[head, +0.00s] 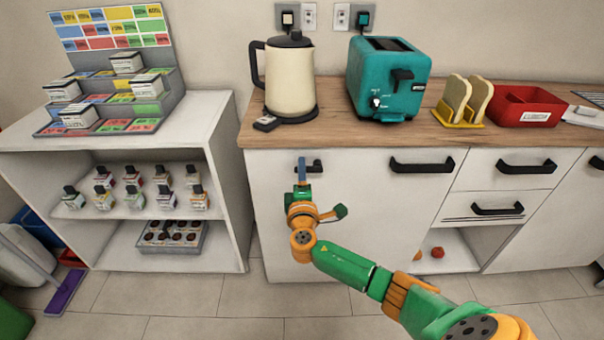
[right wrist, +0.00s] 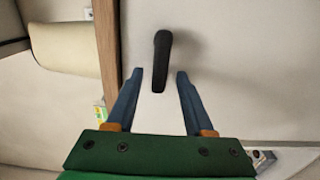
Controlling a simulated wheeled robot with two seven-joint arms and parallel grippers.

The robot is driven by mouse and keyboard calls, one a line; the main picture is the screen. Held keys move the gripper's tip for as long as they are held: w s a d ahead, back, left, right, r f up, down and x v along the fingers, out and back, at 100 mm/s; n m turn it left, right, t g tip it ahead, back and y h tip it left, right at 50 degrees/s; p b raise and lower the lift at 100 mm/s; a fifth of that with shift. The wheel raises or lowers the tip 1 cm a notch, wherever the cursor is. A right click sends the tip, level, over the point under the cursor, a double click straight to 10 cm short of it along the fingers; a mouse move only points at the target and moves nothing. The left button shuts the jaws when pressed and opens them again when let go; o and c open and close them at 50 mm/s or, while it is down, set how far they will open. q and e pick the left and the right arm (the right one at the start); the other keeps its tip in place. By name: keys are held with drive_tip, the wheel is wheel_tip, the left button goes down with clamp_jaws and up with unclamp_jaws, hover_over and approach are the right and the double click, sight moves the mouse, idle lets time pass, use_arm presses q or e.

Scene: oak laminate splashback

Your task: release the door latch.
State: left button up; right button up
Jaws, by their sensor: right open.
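A white cabinet door (head: 350,215) under the worktop has a short black handle (head: 316,167) near its top left; no separate latch shows. The handle also shows in the right wrist view (right wrist: 162,55). My right gripper (head: 302,165) is at this handle, and its blue fingers cover part of it in the head view. In the right wrist view the right gripper (right wrist: 160,74) is open, with the near end of the handle appearing between its fingertips. Neither finger visibly touches the handle. I cannot tell how deep the handle sits between them. The door looks closed. My left gripper is not in view.
A second black handle (head: 422,165) is further right on the front, beside drawers (head: 507,170). The wooden worktop (head: 335,125) overhangs above, with a cream kettle (head: 290,80) and teal toaster (head: 387,85). A white shelf unit (head: 228,180) stands left. The floor in front is clear.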

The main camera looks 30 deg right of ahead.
drive_tip(key=v, duration=0.7)
drive_tip(key=shift+p, duration=0.4)
drive_tip(key=shift+s, duration=0.1)
